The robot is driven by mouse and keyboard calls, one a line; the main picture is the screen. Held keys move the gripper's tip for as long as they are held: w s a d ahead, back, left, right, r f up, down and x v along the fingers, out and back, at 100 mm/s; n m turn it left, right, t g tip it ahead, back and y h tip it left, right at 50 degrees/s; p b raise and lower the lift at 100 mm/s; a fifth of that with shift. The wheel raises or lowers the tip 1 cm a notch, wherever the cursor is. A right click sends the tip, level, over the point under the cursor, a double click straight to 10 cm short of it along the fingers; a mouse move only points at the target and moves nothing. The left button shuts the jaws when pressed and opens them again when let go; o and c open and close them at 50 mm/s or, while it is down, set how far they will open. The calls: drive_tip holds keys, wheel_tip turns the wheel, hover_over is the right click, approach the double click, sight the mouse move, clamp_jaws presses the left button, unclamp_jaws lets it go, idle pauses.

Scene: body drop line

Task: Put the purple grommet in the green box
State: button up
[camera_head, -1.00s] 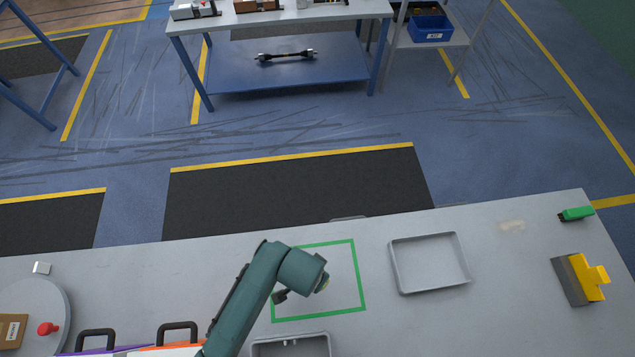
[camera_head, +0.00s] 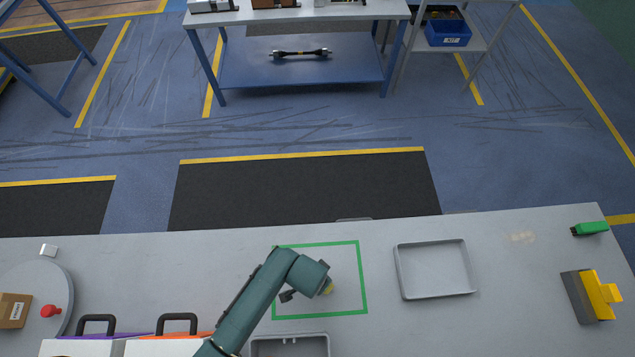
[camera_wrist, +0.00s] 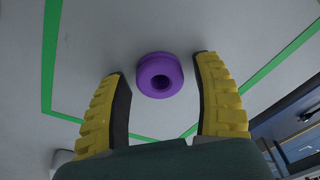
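The purple grommet (camera_wrist: 160,76) shows in the wrist view as a thick ring with a dark hole, inside the green outlined box (camera_wrist: 49,60) on the grey table. It lies just beyond my yellow fingertips, with a gap on both sides. My gripper (camera_wrist: 165,75) is open with nothing between its fingers' pads. In the head view the green box (camera_head: 363,275) is a square outline at the table's middle. My gripper (camera_head: 328,288) points down over it there, and the grommet is hidden behind my arm.
An empty grey tray (camera_head: 434,297) lies right of the green box, and another tray (camera_head: 290,347) is partly in view at the front. A green object (camera_head: 590,229) and a yellow-and-grey tool (camera_head: 598,296) lie far right. A round plate with a red knob (camera_head: 50,311) is at left.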

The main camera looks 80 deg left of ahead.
wheel_tip(320, 180, up, 12)
drive_tip(key=s+p, duration=0.1)
drive_tip(key=shift+s+d+p, duration=0.15)
drive_tip(key=shift+d+p, duration=0.15)
drive_tip(key=shift+d, duration=0.1)
drive_tip(key=shift+r, duration=0.1)
